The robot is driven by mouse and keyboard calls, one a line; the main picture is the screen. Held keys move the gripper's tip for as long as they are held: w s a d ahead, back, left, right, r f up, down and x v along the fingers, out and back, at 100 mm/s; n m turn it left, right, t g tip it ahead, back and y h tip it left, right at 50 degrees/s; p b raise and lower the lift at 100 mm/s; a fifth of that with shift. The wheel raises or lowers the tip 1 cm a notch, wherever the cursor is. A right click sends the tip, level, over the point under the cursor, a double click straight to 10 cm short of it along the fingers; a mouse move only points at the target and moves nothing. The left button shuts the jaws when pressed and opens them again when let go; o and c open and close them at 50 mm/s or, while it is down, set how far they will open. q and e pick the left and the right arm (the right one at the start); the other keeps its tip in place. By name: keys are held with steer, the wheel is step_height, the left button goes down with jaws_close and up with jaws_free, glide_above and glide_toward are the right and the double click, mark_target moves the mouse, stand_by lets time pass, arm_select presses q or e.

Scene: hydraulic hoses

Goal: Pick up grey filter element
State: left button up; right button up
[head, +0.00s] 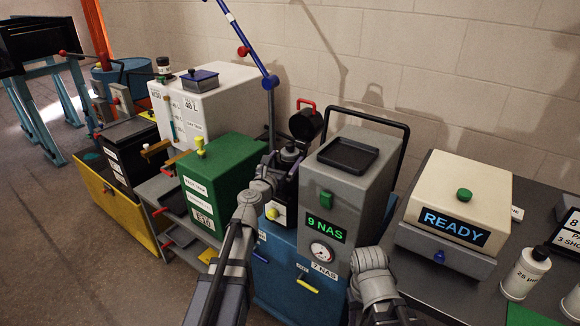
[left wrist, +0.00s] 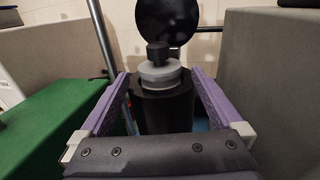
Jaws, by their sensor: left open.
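The grey filter element (left wrist: 160,73) shows in the left wrist view as a pale grey ring with a black knob on top. It sits in the mouth of an upright black cylindrical housing (left wrist: 163,108). My left gripper (left wrist: 158,80) is open, with its purple fingers on either side of the housing top and filter. I cannot tell whether they touch it. In the head view my left gripper (head: 285,160) is at the gap between the green box and the grey unit, and it mostly hides the filter. My right gripper is out of view.
A black lid (head: 305,123) with a red handle stands open behind the housing. The green box (head: 217,185) is close on the left, the grey "9 NAS" unit (head: 338,190) close on the right. A blue-and-white lever (head: 243,42) rises behind. The "READY" device (head: 457,205) stands farther right.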

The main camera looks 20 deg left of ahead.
mark_target(290, 152)
arm_select(q)
steer(key=w, duration=0.4)
steer(key=shift+w+d, duration=0.25)
steer(key=shift+w, duration=0.05)
steer(key=shift+s, duration=0.1)
steer(key=c, duration=1.5)
steer(key=shift+r, duration=0.1)
step_height(290, 152, up, 18)
steer(key=p, duration=1.8)
